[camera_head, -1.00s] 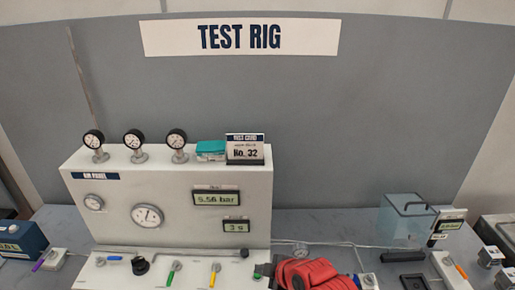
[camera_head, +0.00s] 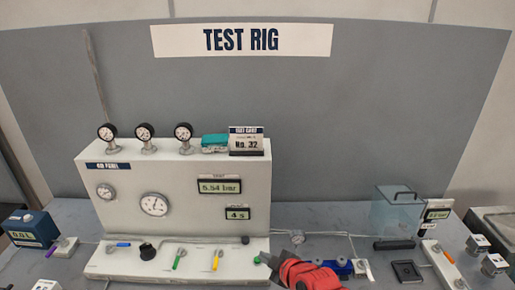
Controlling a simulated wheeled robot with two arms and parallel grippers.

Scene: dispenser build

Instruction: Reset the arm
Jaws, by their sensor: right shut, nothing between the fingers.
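My right arm comes in from the bottom edge, with red covers. Its dark right gripper (camera_head: 262,257) points left and is shut with nothing in it. It is just right of the panel's lower ledge, close to a green button (camera_head: 257,260); whether it touches the button I cannot tell. The white air panel (camera_head: 145,185) stands behind the ledge, with its displays reading about 5.54 bar (camera_head: 219,186) and 4 s (camera_head: 237,213). My left gripper is not in view.
The ledge carries a black knob (camera_head: 147,251) and coloured levers, including a yellow one (camera_head: 215,262). A clear tank (camera_head: 396,213) stands at the right, near a dark square tray (camera_head: 408,271). A blue box (camera_head: 30,228) with a display is at far left.

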